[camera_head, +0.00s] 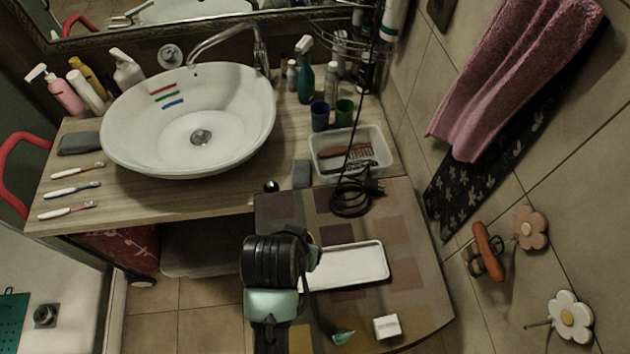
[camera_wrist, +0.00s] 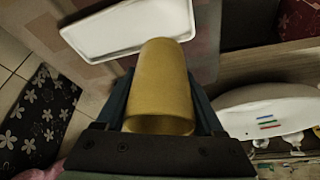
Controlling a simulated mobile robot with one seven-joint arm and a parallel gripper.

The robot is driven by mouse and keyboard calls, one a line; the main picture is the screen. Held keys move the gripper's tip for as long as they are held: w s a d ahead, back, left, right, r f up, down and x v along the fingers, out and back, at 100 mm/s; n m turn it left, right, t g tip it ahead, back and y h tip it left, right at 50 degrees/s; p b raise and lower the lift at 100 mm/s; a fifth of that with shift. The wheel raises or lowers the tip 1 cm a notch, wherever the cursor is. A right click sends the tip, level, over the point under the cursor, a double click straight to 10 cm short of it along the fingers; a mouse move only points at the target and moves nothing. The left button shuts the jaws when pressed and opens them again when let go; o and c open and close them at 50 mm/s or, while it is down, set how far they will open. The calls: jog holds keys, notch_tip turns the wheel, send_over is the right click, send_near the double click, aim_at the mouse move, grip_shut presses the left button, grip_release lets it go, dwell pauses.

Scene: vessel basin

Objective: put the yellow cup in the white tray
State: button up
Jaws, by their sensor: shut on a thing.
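The yellow cup (camera_wrist: 162,85) is between the two fingers of my gripper (camera_wrist: 164,98) in the wrist view, and the gripper is shut on it. The white tray (camera_wrist: 108,32) lies just beyond the cup's far end in that view. In the head view the white tray (camera_head: 362,265) lies on the brown patterned table, right of my wrist. My wrist hides most or all of the cup there. I cannot tell how high the cup is above the table.
A small white box (camera_head: 387,326) and a teal item (camera_head: 343,338) lie at the table's front. A coiled black cable (camera_head: 350,198) lies behind the tray. A basin (camera_head: 235,125), toothbrushes, bottles and a basket (camera_head: 325,151) with combs occupy the wooden counter. The table's right side is clear.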

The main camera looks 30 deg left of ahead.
notch_tip(320, 180, down, 9)
jog(key=shift+r+p, duration=0.2)
jog(key=shift+p, duration=0.35)
jog(key=shift+f, duration=0.2)
jog(key=o, duration=1.3)
jog(key=shift+b+v, duration=0.4)
jog(key=shift+v, duration=5.8)
